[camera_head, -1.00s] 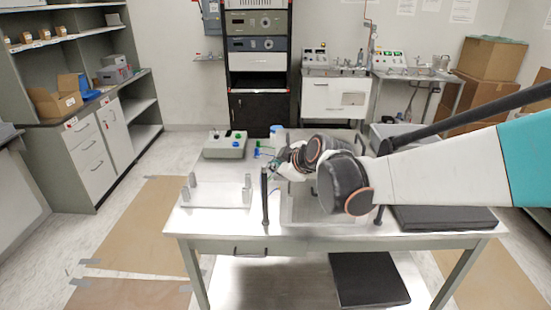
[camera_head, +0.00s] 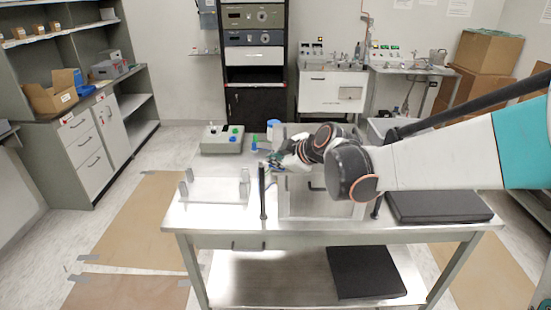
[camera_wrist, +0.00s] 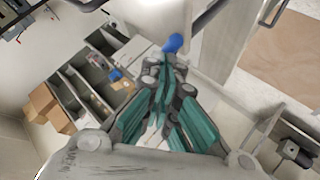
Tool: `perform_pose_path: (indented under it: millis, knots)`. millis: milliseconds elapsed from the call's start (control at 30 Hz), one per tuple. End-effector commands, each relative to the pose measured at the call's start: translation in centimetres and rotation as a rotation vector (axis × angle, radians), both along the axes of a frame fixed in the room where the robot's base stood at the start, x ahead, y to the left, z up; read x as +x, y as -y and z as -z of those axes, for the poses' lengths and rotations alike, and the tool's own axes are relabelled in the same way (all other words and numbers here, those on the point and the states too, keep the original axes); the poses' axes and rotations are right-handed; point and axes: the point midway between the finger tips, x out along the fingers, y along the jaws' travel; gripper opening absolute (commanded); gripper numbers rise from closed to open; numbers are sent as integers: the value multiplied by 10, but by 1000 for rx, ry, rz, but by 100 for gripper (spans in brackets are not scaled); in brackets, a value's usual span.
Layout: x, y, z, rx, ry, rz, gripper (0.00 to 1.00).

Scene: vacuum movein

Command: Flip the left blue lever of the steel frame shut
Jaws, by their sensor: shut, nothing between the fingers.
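The steel frame (camera_head: 283,205) stands on the table, with a pale panel and a dark handle (camera_head: 317,186) showing below my arm. In the wrist view a blue lever end (camera_wrist: 173,43) shows just beyond my green fingertips, beside a pale panel edge. I cannot tell whether the fingers touch it. In the head view a small blue upright piece (camera_head: 254,143) shows just behind and left of my gripper (camera_head: 274,163); I cannot tell if it is the same lever. My gripper also fills the middle of the wrist view (camera_wrist: 165,84), its fingers together and empty. My arm hides part of the frame.
A grey control box (camera_head: 222,139) with coloured knobs sits at the table's back left. A pale fixture with short posts (camera_head: 215,190) lies left of the frame. A dark upright post (camera_head: 263,192) stands close in front of my gripper. A black pad (camera_head: 438,206) lies at right.

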Motion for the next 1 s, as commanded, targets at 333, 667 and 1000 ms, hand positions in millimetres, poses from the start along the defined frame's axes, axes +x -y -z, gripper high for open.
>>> perform_pose_path:
  millis: [333, 667, 1000]
  knots:
    - [4, 5, 0, 0, 0, -72, 0]
    - [13, 12, 0, 0, 0, -162, 0]
    - [22, 17, 0, -1, 0, -161, 0]
